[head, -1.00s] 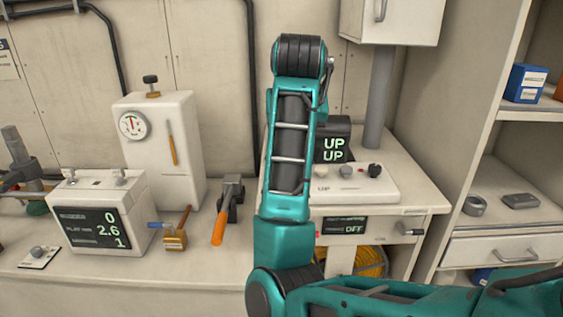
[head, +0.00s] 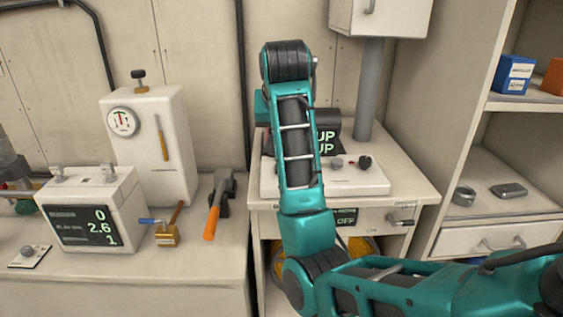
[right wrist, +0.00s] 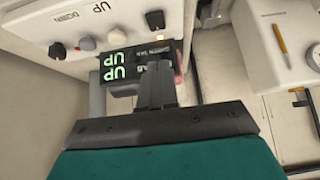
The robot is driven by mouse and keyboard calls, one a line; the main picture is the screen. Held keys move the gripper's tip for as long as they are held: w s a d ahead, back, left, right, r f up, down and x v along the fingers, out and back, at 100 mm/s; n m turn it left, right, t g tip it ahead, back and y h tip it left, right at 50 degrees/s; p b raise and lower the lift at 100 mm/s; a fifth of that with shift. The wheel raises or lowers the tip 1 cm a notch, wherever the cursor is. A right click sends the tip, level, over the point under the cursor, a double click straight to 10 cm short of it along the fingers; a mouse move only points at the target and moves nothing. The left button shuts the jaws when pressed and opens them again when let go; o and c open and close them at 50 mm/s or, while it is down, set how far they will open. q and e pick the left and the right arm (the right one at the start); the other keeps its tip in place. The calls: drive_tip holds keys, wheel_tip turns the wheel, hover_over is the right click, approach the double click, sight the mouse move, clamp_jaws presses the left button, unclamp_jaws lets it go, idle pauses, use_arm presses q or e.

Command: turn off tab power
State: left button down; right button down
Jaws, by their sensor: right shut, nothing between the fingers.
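The white tab console (head: 350,183) stands on a cabinet at the right, with a grey button and a dark knob (head: 364,162) showing on its top. The black display (head: 328,142) behind it reads UP and UP in green. It also shows in the right wrist view (right wrist: 115,67). My right arm covers the console's left part in the head view. In the wrist view my right gripper (right wrist: 158,66) is shut and empty, its fingertips in front of the display; I cannot tell if they touch it. My left gripper is not in view. No control is clearly labelled tab power.
The cabinet front carries a small display (head: 344,218) reading OFF and a lever (head: 402,222). Shelves (head: 530,100) are at the right.

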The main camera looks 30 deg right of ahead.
drive_tip(key=f, duration=0.2)
drive_tip(key=w+d+f, duration=0.1)
drive_tip(key=f, duration=0.2)
drive_tip(key=w+f, duration=0.1)
drive_tip(key=f, duration=0.1)
drive_tip(key=shift+w+d+f, duration=0.2)
drive_tip(key=shift+w+d, duration=0.05)
drive_tip(key=shift+d, duration=0.05)
drive_tip(key=shift+s+f, duration=0.1)
drive_tip(key=shift+f, duration=0.7)
